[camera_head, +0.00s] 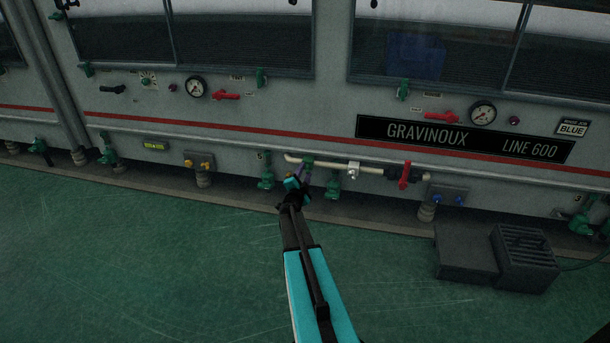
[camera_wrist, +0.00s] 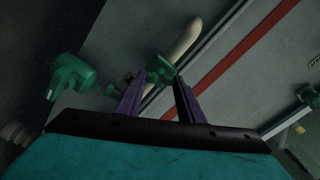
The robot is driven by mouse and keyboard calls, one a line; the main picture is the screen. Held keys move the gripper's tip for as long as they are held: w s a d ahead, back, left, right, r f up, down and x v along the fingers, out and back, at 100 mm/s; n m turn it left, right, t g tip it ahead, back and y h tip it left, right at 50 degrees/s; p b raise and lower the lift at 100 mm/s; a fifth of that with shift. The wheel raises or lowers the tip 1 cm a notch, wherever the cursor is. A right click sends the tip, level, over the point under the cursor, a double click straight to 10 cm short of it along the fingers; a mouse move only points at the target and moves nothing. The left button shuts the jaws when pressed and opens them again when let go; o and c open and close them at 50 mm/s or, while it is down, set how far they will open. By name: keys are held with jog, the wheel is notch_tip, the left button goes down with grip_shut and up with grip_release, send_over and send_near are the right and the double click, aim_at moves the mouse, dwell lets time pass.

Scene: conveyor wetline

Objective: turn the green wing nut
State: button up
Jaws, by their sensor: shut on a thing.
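The green wing nut (camera_head: 309,161) sits at the left end of a cream pipe (camera_head: 328,164) low on the machine's front. In the wrist view the green wing nut (camera_wrist: 160,70) lies between the tips of my purple fingers, with the cream pipe (camera_wrist: 186,40) beyond it. My gripper (camera_head: 304,173) reaches the nut from below in the head view, and it also shows in the wrist view (camera_wrist: 160,80). It is shut on the nut, whose lower part is partly hidden by the fingers.
Green valves stand close by on the left (camera_head: 266,170) and right (camera_head: 333,184). A red lever (camera_head: 404,175) is on the same pipe, farther right. A dark grey box (camera_head: 525,256) stands on the floor at right. The green floor (camera_head: 130,255) at left is clear.

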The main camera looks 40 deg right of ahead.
jog(key=shift+w+a, duration=0.25)
jog(key=shift+a, duration=0.05)
jog(key=o, duration=1)
jog(key=shift+o, duration=0.3)
jog(key=shift+s+d, duration=0.1)
jog(key=shift+d, duration=0.05)
jog(key=shift+s, duration=0.1)
jog(key=shift+p+v, duration=0.4)
jog(key=shift+v, duration=0.5)
jog(key=p+v, duration=0.3)
jog(key=v, duration=0.9)
jog(key=shift+p, duration=0.35)
